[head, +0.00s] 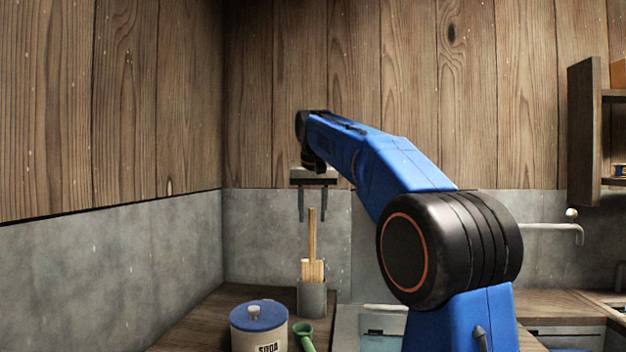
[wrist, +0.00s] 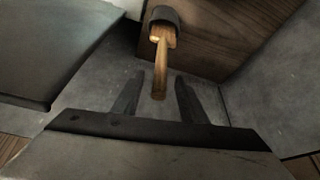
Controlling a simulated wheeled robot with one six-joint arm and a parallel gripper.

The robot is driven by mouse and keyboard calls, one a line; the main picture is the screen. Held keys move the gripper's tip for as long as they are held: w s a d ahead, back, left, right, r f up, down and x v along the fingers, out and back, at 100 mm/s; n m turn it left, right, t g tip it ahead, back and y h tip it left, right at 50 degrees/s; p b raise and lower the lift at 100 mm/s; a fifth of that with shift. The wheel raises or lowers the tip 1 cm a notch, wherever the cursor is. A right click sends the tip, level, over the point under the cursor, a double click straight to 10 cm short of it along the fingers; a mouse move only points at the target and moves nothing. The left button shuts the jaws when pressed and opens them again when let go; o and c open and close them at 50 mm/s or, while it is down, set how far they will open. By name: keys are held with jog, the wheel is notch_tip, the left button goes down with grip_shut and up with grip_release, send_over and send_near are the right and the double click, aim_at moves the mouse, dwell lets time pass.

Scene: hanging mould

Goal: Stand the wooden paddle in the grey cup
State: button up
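The wooden paddle (head: 312,235) stands upright in the grey cup (head: 312,301), its thin handle up and its wider part just above the rim. The cup's lower part holds the rest of the paddle out of sight. My gripper (head: 313,217) points down above the cup, open and empty, with a fingertip on each side of the handle's top end. In the wrist view, the paddle (wrist: 160,62) reaches from the dark cup (wrist: 165,14) to between the open fingers of my gripper (wrist: 159,80), with gaps on both sides.
A pale jar (head: 258,332) with a blue lid and a green utensil (head: 303,331) stand in front of the cup on the wooden counter (head: 210,322). A grey wall is close behind. A tap (head: 555,227) and a wall shelf (head: 584,130) are at the right.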

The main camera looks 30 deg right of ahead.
jog(key=v, duration=1.4)
jog(key=shift+s, duration=0.15)
